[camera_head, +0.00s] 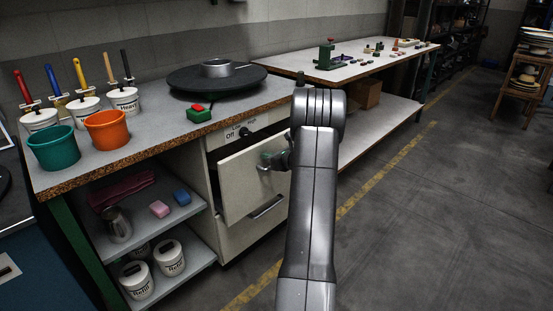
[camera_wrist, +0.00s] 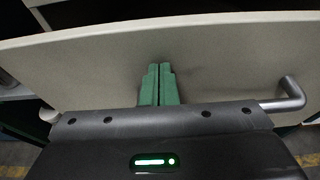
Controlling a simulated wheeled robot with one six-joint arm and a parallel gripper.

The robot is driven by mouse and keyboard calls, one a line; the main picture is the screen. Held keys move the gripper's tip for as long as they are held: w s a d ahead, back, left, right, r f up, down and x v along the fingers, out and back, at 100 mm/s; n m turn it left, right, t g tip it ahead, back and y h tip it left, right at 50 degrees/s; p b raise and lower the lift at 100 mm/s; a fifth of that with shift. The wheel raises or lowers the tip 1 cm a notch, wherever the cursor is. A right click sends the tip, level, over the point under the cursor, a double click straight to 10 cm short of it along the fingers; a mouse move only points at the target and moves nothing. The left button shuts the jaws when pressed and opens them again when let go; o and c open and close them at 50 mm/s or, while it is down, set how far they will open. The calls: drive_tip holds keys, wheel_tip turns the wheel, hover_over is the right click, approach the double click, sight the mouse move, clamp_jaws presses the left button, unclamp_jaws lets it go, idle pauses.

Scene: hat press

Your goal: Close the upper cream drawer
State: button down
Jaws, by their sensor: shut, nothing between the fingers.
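The upper cream drawer (camera_head: 238,182) is pulled out from the cabinet under the workbench, with a dark gap above its front. Its front panel (camera_wrist: 225,60) spans the wrist view. A metal bar handle (camera_wrist: 291,94) shows at the right of that view, with its other end at the left; my gripper body hides its middle. My gripper (camera_head: 266,157) is at the drawer front, and its green fingers (camera_wrist: 158,68) are together and empty, pointing at the panel. I cannot tell whether the tips touch it. My arm hides the drawer's right side in the head view.
The lower cream drawer (camera_head: 238,238) is below. A dial (camera_head: 245,133) sits above the upper drawer. Open shelves (camera_head: 190,212) with jars stand left. The bench top (camera_head: 165,140) holds buckets, a turntable and a red button. Floor (camera_head: 420,220) at right is clear.

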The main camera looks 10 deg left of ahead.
drive_tip(key=w+a, duration=0.1)
drive_tip(key=a, duration=0.1)
drive_tip(key=w+a+p, duration=0.1)
drive_tip(key=w+a, duration=0.3)
drive_tip(key=a, duration=0.1)
drive_tip(key=shift+r+p, duration=0.2)
drive_tip(key=shift+p, duration=0.15)
drive_tip(key=shift+r, duration=0.15)
drive_tip(key=f+v, duration=0.1)
drive_tip(key=v, duration=1.3)
drive_tip(key=shift+s+d+f, duration=0.15)
drive_tip(key=shift+d+f, duration=0.05)
drive_tip(key=shift+f, duration=0.2)
drive_tip(key=shift+a, duration=0.1)
